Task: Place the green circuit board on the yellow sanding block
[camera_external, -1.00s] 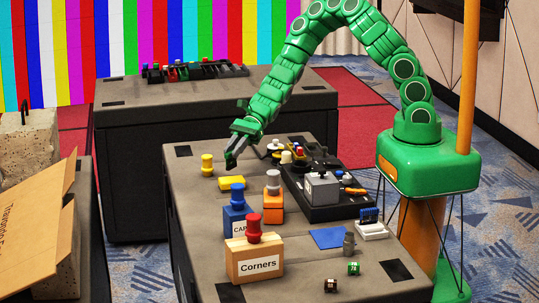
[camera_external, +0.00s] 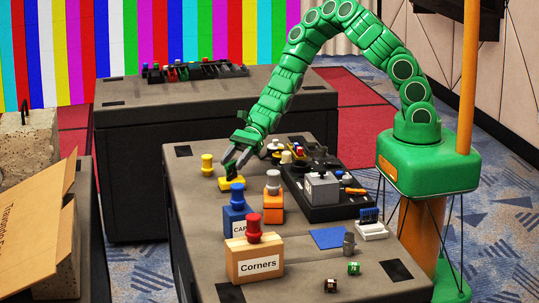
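The yellow sanding block (camera_external: 226,185) appears to be the flat yellow block near the far left of the dark table. My gripper (camera_external: 232,171) points down just over this block, its fingertips overlapping the block's upper edge in the picture. I cannot tell whether they touch it. The fingers are dark and small, so whether they are open or shut on something is unclear. I cannot make out a green circuit board for sure; it may be hidden at the fingers.
A yellow-knobbed cylinder (camera_external: 207,165) stands just left of my gripper. A black console (camera_external: 322,213) lies right. A blue square (camera_external: 327,238) lies flat.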

